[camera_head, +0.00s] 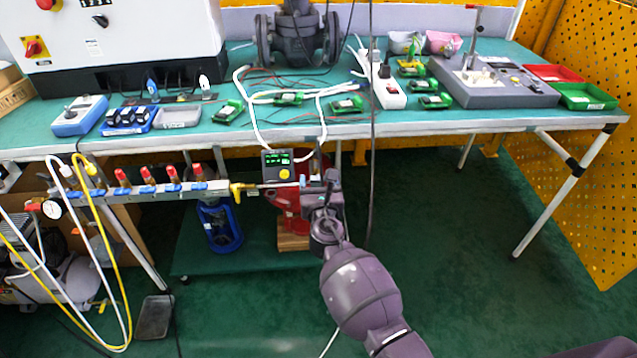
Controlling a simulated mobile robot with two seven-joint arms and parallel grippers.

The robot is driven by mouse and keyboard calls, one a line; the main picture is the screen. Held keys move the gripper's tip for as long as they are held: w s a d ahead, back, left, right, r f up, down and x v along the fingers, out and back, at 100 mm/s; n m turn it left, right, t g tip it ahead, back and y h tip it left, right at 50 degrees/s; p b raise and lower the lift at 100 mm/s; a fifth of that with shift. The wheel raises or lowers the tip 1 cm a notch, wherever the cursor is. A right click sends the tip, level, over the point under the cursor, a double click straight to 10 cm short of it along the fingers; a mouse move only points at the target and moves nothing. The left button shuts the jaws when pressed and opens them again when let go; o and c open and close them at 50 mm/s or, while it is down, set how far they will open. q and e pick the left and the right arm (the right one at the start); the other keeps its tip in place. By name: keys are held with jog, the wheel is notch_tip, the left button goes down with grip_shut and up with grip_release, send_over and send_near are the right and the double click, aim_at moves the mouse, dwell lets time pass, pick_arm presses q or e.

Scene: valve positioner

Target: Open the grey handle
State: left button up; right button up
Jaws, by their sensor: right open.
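A metal manifold bar (150,192) with several red-topped valves runs along the front of the table. At its right end is a yellow fitting (238,191). A thin grey handle-like bar (272,185) reaches from this fitting toward my right gripper (308,182). My right gripper is open at the far end of that bar, next to a small blue part. I cannot tell whether the fingers touch the bar or surround it. The gripper's wrist hides part of this spot. My left gripper is not in view.
The green table (480,118) carries circuit boards, a power strip and trays. Yellow and white hoses (100,250) hang at the left. The floor at right is mostly clear.

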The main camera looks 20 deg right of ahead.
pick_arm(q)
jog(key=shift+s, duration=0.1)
pick_arm(e)
jog(key=c, duration=0.9)
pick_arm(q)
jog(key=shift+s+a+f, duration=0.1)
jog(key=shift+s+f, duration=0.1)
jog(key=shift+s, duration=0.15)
